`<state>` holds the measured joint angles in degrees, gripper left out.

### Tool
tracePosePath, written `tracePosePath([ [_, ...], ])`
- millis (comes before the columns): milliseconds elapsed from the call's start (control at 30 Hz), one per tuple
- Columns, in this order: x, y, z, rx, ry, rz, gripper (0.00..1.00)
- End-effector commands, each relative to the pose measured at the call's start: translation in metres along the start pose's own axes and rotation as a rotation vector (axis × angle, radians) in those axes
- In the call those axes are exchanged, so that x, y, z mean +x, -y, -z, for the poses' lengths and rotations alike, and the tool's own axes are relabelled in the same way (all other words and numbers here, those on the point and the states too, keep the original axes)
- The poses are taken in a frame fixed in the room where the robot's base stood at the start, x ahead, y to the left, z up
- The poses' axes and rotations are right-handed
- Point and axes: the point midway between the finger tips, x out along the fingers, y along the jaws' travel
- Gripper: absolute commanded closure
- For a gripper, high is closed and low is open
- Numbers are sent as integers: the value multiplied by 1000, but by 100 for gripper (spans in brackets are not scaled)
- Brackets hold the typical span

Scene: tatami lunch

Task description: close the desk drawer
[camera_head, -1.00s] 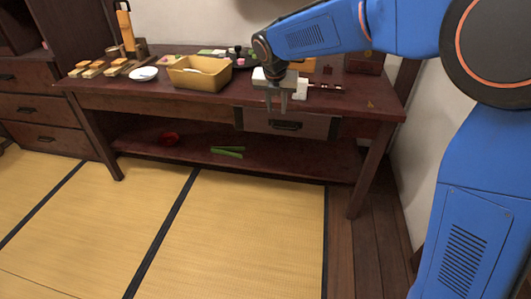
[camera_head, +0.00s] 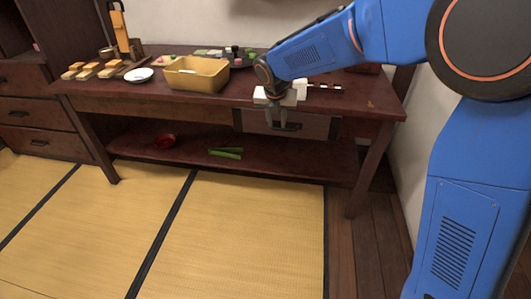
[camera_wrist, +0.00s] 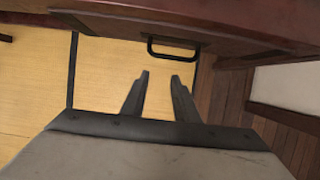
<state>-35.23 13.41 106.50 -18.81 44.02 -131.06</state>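The desk drawer (camera_head: 312,124) is a wide wooden front with a dark bar handle (camera_head: 288,127), under the right part of the desktop. Its front seems to stand a little out from the desk frame; how far is hard to tell. My gripper (camera_head: 276,121) points down in front of the drawer, overlapping the handle's left end in the head view. In the wrist view my gripper (camera_wrist: 159,76) has its two fingers apart with nothing between them. The handle (camera_wrist: 173,50) lies just beyond the fingertips, and I see no contact with the drawer front (camera_wrist: 115,24).
The desk (camera_head: 372,108) carries a yellow bin (camera_head: 197,77), a white plate (camera_head: 139,75) and food pieces. Clear tatami (camera_head: 250,235) lies in front; a wall stands at right.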

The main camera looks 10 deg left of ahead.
Motion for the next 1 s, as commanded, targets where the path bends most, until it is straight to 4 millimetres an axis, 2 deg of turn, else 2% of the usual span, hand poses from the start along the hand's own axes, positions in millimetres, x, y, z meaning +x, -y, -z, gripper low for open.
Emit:
tracePosePath([
  [1000, -62, 0, 152, -3, 2, -2, 73],
])
